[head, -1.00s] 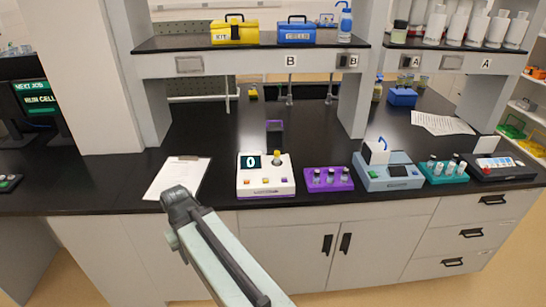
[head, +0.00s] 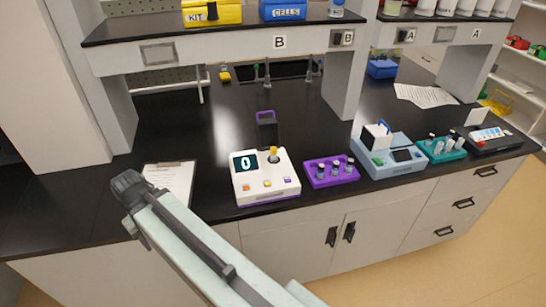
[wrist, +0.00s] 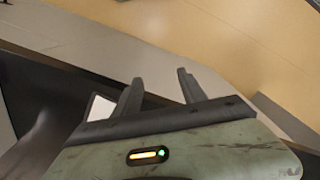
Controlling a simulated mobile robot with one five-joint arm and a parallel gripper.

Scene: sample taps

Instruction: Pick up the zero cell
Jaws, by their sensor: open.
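A white meter (head: 265,177) with a purple base stands on the black bench, its dark display reading 0. A small yellow-topped piece (head: 274,154) stands upright on its top; I cannot tell if this is the zero cell. To its right, a purple rack (head: 318,181) holds several small grey-topped vials (head: 336,166). In the wrist view my gripper (wrist: 160,76) is open, with two dark fingers apart and nothing between them. It is away from the meter and rack, which the wrist view does not show. In the head view my arm reaches over the bench's front edge, left of the meter.
A clipboard (head: 170,183) lies left of the meter. Behind the meter stands a dark holder with a purple top (head: 266,124). A blue-grey instrument (head: 388,157), a teal rack (head: 440,152) and a dark tray (head: 492,139) stand to the right.

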